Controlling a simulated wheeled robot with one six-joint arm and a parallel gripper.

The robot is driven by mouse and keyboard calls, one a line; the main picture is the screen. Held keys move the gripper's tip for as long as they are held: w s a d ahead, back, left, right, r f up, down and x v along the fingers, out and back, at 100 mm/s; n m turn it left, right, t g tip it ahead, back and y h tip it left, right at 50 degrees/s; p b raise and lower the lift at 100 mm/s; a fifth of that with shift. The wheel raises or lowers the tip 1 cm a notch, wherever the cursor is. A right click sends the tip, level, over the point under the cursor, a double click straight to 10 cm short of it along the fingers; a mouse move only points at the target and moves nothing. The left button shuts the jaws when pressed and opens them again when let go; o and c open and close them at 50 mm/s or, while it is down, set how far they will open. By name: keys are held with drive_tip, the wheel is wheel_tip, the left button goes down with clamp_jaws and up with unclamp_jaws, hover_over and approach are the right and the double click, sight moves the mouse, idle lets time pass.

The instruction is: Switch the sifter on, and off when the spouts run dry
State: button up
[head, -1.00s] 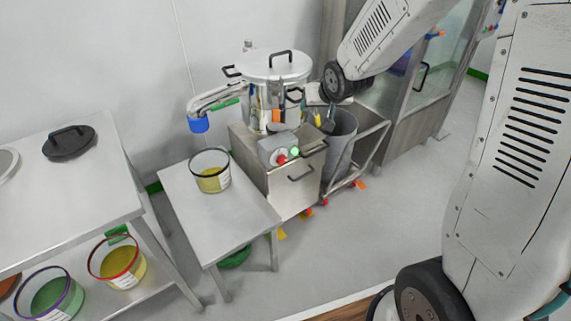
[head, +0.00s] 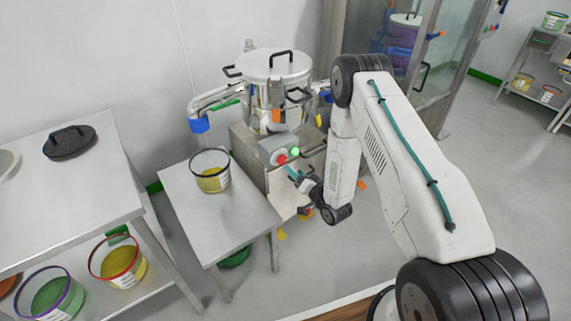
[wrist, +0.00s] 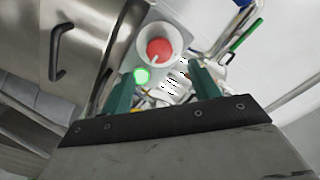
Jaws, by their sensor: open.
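The sifter (head: 272,92) is a steel drum with a lid, standing on a steel cabinet. Its grey switch box (head: 270,152) carries a red knob (head: 282,160) and a lit green lamp (head: 295,152). In the wrist view the red knob (wrist: 159,50) and the glowing green lamp (wrist: 142,76) lie ahead of my fingers. My gripper (head: 290,174) is open just in front of the box; its green fingers also show in the wrist view (wrist: 162,84), apart and empty. A spout with a blue end (head: 199,125) hangs above a clear tub (head: 210,182) holding yellow material.
The tub stands on a small steel table (head: 245,222). A bench (head: 60,205) at left holds a black lid (head: 69,143), with tubs of green and yellow material below. A glass-doored cabinet (head: 405,95) stands behind. Floor at right is open.

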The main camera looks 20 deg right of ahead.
sight(284, 162)
drive_tip(key=x, duration=0.7)
drive_tip(key=shift+w+a+f, duration=0.1)
drive_tip(key=shift+w+f, duration=0.05)
drive_tip(key=shift+f, duration=0.05)
drive_tip(key=c, duration=1)
